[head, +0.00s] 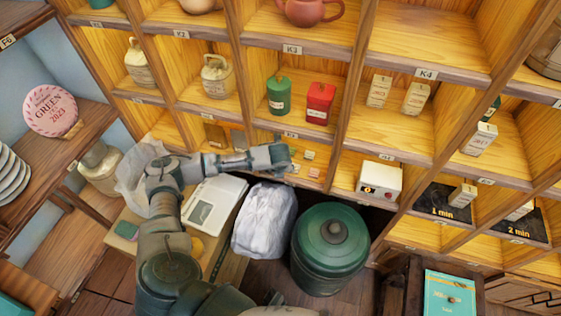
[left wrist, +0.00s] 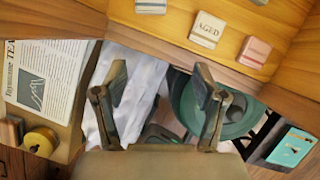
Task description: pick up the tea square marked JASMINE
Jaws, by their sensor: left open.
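Small tea squares lie in a wooden cubby, in the head view just right of my left gripper (head: 284,156), too small there to read. In the left wrist view, a cream square reads AGED (left wrist: 208,30). A pink square (left wrist: 256,51) lies to its right, its marking unreadable. I cannot make out the word JASMINE on any square. My left gripper (left wrist: 160,76) is open and empty, its fingers apart, below the squares in the wrist picture. My right gripper does not show.
A green lidded bin (head: 330,248) and a pale wrapped bundle (head: 264,220) stand below the shelf. A newspaper (head: 213,204) lies on a side table. A white box with a dial (head: 379,182) sits in the cubby to the right. Wooden dividers and a shelf lip border the squares.

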